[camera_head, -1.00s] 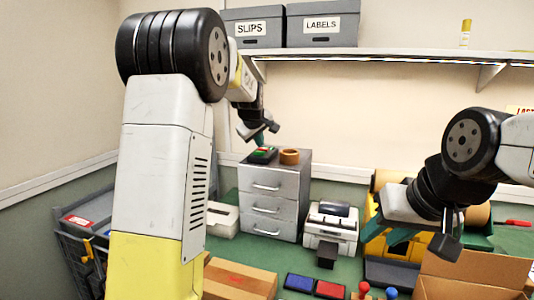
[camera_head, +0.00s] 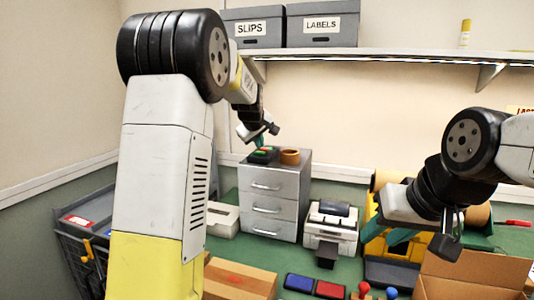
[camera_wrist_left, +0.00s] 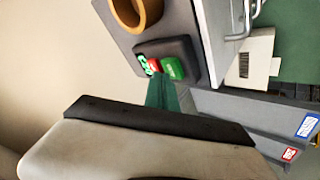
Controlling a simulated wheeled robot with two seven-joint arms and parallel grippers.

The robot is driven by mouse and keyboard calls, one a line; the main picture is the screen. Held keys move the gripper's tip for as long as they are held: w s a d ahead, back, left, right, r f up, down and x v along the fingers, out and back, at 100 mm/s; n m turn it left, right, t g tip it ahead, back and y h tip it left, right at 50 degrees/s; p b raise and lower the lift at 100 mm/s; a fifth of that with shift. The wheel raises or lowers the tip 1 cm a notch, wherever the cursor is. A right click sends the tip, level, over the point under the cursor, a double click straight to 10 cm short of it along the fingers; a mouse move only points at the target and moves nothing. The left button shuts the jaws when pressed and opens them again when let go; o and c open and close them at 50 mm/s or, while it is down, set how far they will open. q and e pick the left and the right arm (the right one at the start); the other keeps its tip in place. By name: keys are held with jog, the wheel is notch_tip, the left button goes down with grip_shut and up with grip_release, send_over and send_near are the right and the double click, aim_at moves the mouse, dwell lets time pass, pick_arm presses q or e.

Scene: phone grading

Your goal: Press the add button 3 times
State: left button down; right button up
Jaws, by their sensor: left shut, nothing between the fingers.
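A dark button box (camera_head: 264,156) sits on top of the grey drawer cabinet (camera_head: 301,177). In the left wrist view the box (camera_wrist_left: 180,47) carries a green button (camera_wrist_left: 173,69), a red button (camera_wrist_left: 153,65) and a small green-and-white display (camera_wrist_left: 144,64). My left gripper (camera_head: 258,144) is shut and empty, its teal fingertips just above the box. In the left wrist view the fingertips (camera_wrist_left: 161,82) are close to the green and red buttons; whether they touch is unclear. My right gripper (camera_head: 424,239) hangs at the right over the work area; its finger gap is unclear.
A brown tape roll (camera_head: 290,156) stands beside the box on the cabinet. A label printer (camera_head: 331,226) is right of the cabinet. Blue and red pads (camera_head: 315,286), a cardboard box (camera_head: 240,278) and an open carton (camera_head: 470,274) are in front. A shelf (camera_head: 400,54) runs above.

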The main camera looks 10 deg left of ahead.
aim_at(259, 153)
pick_arm(q)
jog(key=shift+f, duration=0.6)
dwell(0.8)
jog(key=shift+r, duration=0.9)
jog(key=shift+r, duration=0.1)
jog(key=shift+r, duration=2.4)
dwell(0.7)
jog(key=shift+r, duration=1.95)
jog(key=shift+f, duration=0.1)
jog(key=shift+f, duration=4.35)
